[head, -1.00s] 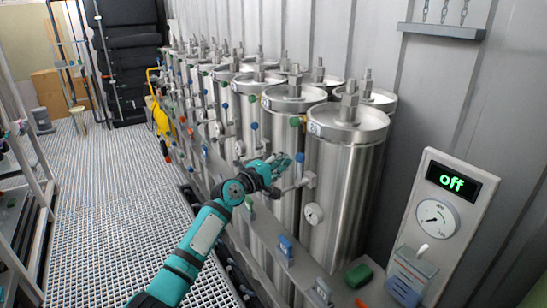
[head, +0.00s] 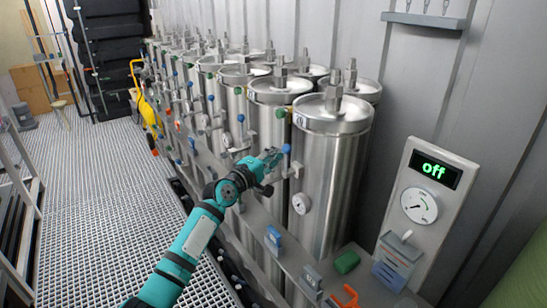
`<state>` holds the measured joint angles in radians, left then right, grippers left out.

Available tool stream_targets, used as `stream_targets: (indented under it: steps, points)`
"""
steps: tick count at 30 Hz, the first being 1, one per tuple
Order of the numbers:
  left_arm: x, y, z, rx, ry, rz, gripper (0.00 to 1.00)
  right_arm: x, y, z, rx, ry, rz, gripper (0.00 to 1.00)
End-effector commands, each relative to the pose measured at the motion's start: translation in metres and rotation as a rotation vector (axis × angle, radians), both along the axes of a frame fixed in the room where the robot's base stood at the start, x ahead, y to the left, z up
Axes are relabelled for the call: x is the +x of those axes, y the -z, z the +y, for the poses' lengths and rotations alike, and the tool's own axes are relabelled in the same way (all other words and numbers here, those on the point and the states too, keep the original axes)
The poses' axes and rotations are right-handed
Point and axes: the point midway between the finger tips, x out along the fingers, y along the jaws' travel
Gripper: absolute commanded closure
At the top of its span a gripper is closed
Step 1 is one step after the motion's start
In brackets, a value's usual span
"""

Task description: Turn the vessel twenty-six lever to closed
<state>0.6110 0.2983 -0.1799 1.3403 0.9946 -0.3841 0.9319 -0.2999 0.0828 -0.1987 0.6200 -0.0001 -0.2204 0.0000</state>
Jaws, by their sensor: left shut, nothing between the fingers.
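Tall steel vessels stand in a row; the nearest one (head: 333,185) has a small label (head: 300,121) too blurred to read surely. A blue lever knob (head: 286,149) shows on a fitting at its left side. My left gripper (head: 274,158) is shut and empty, with its fingertips close to this knob; I cannot tell whether they touch. The gripper hides part of the fitting and the vessel behind. I cannot tell which vessel is twenty-six. My right gripper is not in view.
A panel (head: 410,205) reading "off" with a gauge stands at the right. A green block (head: 346,262) and an orange item (head: 345,297) are on the ledge below. A yellow item (head: 149,108) is farther back. The grated floor (head: 95,190) at left is clear.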

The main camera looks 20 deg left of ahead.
Motion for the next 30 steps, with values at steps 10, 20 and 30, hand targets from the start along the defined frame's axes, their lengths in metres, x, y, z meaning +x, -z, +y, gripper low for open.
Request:
stream_targets:
  steps: [10, 20, 30]
  points:
    - [-0.002, 0.000, -0.002, 0.044, -0.001, -0.034, 1.00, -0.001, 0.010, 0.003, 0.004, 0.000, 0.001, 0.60]
    - [-0.005, -0.001, -0.007, 0.099, 0.001, -0.077, 1.00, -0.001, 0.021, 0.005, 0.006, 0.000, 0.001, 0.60]
    - [-0.013, 0.002, -0.017, 0.241, 0.002, -0.189, 1.00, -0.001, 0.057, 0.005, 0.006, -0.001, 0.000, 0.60]
